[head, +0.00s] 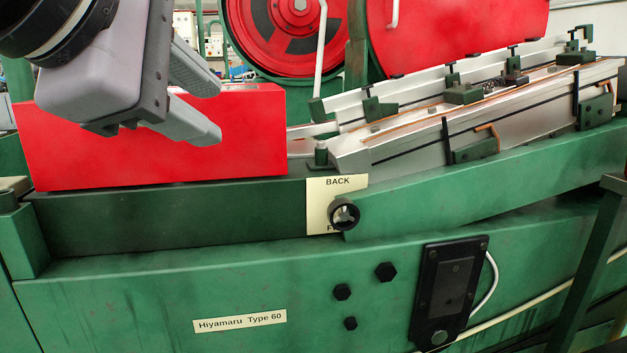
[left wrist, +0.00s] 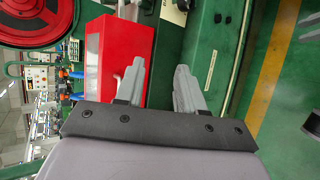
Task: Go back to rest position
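My left gripper (head: 208,106) comes in from the upper left of the head view, in front of the red box (head: 150,160) on the green machine (head: 150,285). Its two grey fingers are apart with nothing between them. The left wrist view also shows the open left gripper (left wrist: 160,85), with the red box (left wrist: 120,58) beyond its fingers. A gap shows between the fingers and the machine in the left wrist view, but its depth is hard to judge.
A green lever with a round black knob (head: 344,213) crosses the machine front by a BACK label (head: 338,183). Silver rails (head: 480,118) with green clamps run to the right. A red flywheel (head: 297,25) stands behind. Green floor with a yellow stripe (left wrist: 272,75) lies at right in the left wrist view.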

